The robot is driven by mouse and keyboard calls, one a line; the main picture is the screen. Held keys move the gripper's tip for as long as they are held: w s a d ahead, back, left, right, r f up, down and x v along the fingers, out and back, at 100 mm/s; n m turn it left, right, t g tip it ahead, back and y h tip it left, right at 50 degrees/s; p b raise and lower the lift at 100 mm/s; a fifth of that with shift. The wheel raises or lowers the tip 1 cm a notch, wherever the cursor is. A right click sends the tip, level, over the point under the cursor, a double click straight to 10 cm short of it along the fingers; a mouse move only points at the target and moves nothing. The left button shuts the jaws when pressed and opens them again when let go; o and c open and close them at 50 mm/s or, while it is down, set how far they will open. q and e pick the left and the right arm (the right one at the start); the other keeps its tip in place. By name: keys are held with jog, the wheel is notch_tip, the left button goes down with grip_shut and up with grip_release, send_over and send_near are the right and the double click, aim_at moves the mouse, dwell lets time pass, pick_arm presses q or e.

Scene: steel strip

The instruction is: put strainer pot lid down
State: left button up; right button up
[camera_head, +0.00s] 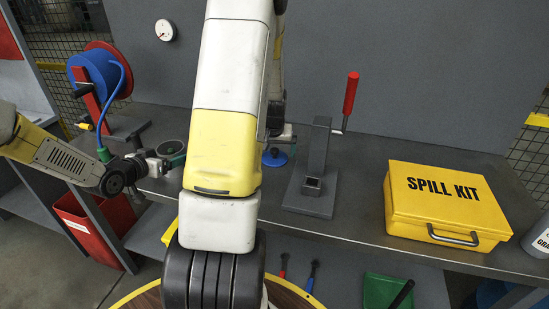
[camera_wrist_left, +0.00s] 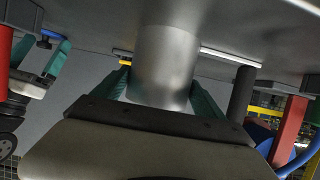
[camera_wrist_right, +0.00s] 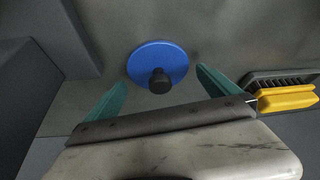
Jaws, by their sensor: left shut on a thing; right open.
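The strainer pot lid, a blue disc with a black knob, lies knob up on the steel bench in the right wrist view (camera_wrist_right: 175,62); it also shows in the head view (camera_head: 274,160). My right gripper (camera_wrist_right: 160,78) is open above the lid, its teal fingers apart on either side and clear of the knob. The strainer pot, a plain metal cylinder (camera_wrist_left: 165,60), stands on the bench in the left wrist view. My left gripper (camera_wrist_left: 158,90) is shut on its side. In the head view my right arm hides part of the bench between them.
A grey press with a red lever (camera_head: 318,160) stands right of the lid. A yellow spill kit case (camera_head: 440,200) sits further right. A blue hose reel (camera_head: 95,80) stands at the left. The bench between press and case is clear.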

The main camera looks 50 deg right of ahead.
jog(key=shift+f, duration=0.1)
jog(key=c, duration=1.3)
